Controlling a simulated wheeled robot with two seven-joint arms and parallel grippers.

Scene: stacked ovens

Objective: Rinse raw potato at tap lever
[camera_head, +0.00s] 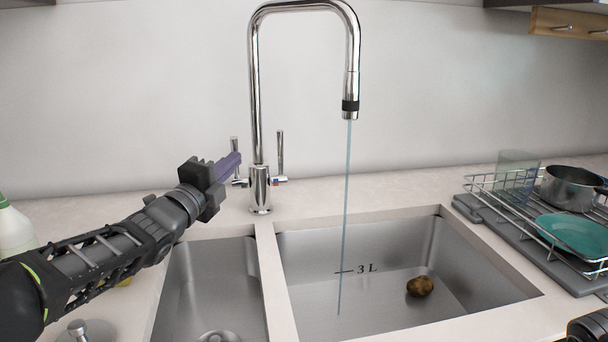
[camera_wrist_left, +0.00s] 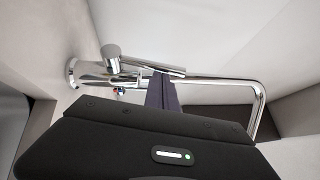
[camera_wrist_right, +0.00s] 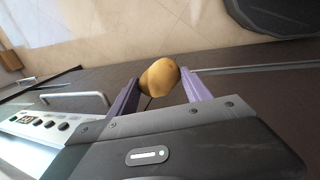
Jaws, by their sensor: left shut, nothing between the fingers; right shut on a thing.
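The tall chrome tap (camera_head: 258,110) is running; a thin water stream (camera_head: 347,210) falls into the large right basin. It has an upright tap lever on the left (camera_head: 234,146) and one on the right (camera_head: 280,148). My left gripper (camera_head: 232,164) is shut and empty, its purple fingertips beside the left lever; whether they touch is unclear. In the left wrist view its fingers (camera_wrist_left: 162,92) overlap the tap. One brown potato (camera_head: 420,286) lies on the basin floor, right of the stream. My right gripper (camera_wrist_right: 160,82) is shut on another, yellow-brown potato (camera_wrist_right: 159,76).
A wire dish rack (camera_head: 480,182) with a teal plate (camera_head: 577,234), a pot (camera_head: 571,188) and a glass stands right of the sink. A white bottle (camera_head: 14,230) is at far left. The right wrist view shows an appliance panel with knobs (camera_wrist_right: 45,122) and the floor.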

